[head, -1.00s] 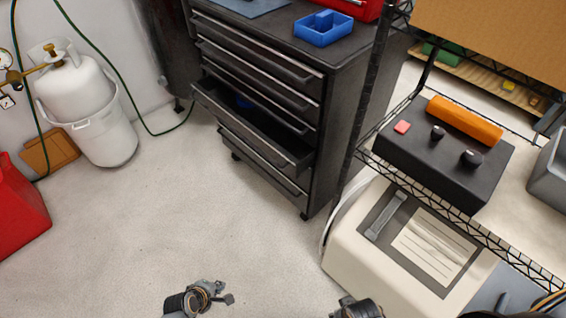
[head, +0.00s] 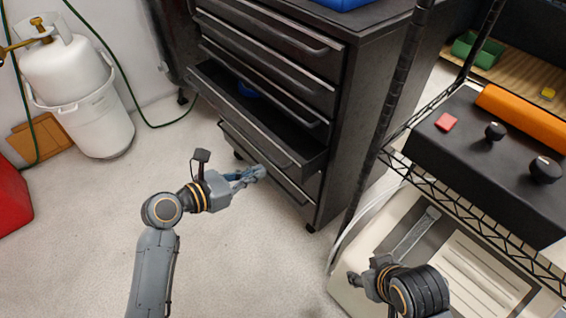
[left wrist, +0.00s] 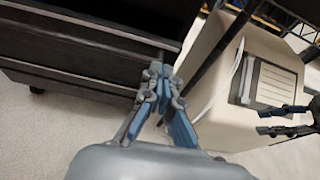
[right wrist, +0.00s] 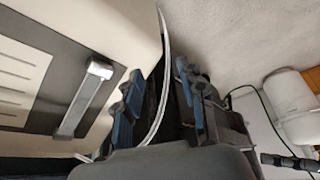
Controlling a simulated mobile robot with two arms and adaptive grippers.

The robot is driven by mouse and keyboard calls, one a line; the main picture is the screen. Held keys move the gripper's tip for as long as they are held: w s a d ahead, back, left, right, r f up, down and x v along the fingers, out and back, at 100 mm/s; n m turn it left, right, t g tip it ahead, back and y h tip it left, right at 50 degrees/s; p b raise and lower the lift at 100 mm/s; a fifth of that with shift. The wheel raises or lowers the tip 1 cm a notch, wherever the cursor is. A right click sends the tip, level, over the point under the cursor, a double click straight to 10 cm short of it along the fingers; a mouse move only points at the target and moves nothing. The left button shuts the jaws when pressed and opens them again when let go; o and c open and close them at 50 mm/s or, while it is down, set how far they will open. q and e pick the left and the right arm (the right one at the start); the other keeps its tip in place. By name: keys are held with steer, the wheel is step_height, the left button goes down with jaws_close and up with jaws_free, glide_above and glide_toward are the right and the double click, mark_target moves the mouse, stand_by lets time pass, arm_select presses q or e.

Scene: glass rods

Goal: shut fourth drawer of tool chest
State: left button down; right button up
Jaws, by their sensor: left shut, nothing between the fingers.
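The tool chest (head: 355,110) is dark, with several drawers facing left. Its fourth drawer (head: 255,130) is pulled out; the others look shut. A blue object (head: 247,90) lies inside the open drawer. My left gripper (head: 258,172) is shut and empty, just in front of the drawer's front as seen in the head view; I cannot tell whether it touches. In the left wrist view its fingertips (left wrist: 162,75) lie close together beside the chest's dark drawer fronts (left wrist: 80,75). My right gripper (right wrist: 157,88) is open and empty, its fingers apart, near the cream machine.
A cream machine (head: 345,290) and a wire shelf (head: 470,215) with a black control box (head: 470,150) stand right of the chest. A white gas cylinder (head: 65,60) in a bucket (head: 95,125) and a red container (head: 10,200) are at left. The floor before the chest is clear.

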mark_target(292, 159)
arm_select(q)
steer(key=b+x, duration=0.2)
steer(key=x, duration=0.6)
steer(key=shift+f+b, duration=0.15)
steer(key=shift+b, duration=0.25)
steer(key=shift+w+d, duration=0.2)
steer(key=shift+d, duration=0.15)
arm_select(e)
steer(key=w+a+r+t+y, duration=0.1)
steer(key=w+a+r+t, duration=0.1)
steer(key=w+r+t, duration=0.2)
steer(key=w+a+r+t+y, duration=0.1)
steer(key=w+r+t, duration=0.3)
steer(key=w, duration=0.4)
steer(key=shift+w+a+r+n+t, duration=0.15)
steer(key=shift+a+r+n+t, duration=0.2)
steer(key=shift+a, duration=0.4)
